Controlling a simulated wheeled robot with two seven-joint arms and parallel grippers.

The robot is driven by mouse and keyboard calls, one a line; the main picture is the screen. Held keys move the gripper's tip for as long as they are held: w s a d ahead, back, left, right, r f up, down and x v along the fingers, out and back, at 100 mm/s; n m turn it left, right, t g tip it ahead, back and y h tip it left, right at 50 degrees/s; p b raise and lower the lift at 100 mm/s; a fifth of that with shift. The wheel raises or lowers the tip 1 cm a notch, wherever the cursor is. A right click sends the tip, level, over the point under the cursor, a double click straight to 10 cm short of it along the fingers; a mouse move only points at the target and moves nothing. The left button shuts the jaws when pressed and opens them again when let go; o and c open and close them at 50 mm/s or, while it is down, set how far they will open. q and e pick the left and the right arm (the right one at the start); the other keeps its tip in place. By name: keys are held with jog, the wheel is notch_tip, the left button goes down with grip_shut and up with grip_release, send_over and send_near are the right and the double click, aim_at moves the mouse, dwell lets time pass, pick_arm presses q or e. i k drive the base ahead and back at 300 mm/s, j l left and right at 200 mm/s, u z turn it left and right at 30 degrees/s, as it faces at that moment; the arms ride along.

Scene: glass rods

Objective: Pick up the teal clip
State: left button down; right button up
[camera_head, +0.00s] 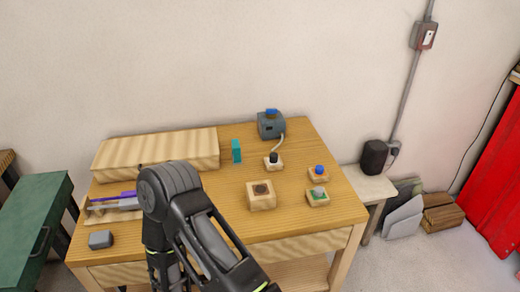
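The teal clip (236,151) stands upright on the wooden table (225,178), close to the right end of a long pale wooden box. Nothing touches it from above. One of my dark arms rises from the bottom edge, bends over the table's front left and drops back down out of the picture. Neither of my gripper's fingertips shows, so I cannot see what they hold.
The wooden box (150,152) fills the table's back left. A blue-grey device (270,125) with a cord is at the back. A wooden block with a round dark recess (261,195), button blocks (318,173) and a grey block (101,239) sit around. The table between clip and recessed block is clear.

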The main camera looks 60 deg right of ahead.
aim_at(235, 143)
jog(key=z, duration=1.8)
